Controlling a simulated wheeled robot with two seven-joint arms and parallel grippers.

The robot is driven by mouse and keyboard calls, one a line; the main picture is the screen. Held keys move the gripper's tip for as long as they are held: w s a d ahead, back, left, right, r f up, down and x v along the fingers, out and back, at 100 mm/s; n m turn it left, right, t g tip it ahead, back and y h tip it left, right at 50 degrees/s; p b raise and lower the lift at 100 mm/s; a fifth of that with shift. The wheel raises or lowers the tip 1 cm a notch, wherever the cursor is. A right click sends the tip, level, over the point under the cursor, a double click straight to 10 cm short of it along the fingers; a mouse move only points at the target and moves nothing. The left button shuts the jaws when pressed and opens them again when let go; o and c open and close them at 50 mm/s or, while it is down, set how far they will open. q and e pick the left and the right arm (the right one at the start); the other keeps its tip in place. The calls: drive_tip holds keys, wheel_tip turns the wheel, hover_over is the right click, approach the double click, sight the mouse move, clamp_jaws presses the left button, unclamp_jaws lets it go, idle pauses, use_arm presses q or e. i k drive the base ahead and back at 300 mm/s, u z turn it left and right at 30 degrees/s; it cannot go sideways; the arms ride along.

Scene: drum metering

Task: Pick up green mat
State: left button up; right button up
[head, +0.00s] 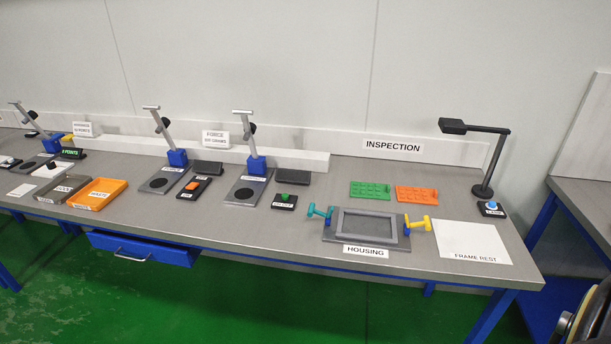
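The green mat (370,190) lies flat on the grey bench below the INSPECTION label. It has a raised pattern on its top, too small to make out fully. It lies just left of a similar orange mat (417,195) and behind the grey housing frame (371,240). Nothing covers it. Neither of my grippers shows in the head view.
A teal clamp (319,213) and a yellow clamp (418,226) stand at the housing's sides. A lamp (484,165) stands at the right, near a blue button (491,208). A white frame rest sheet (471,240) lies front right. Press stands and trays fill the left.

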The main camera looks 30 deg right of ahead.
sight(358, 189)
drive_tip(key=z, duration=0.15)
drive_tip(key=i, duration=1.2)
drive_tip(key=z, duration=0.7)
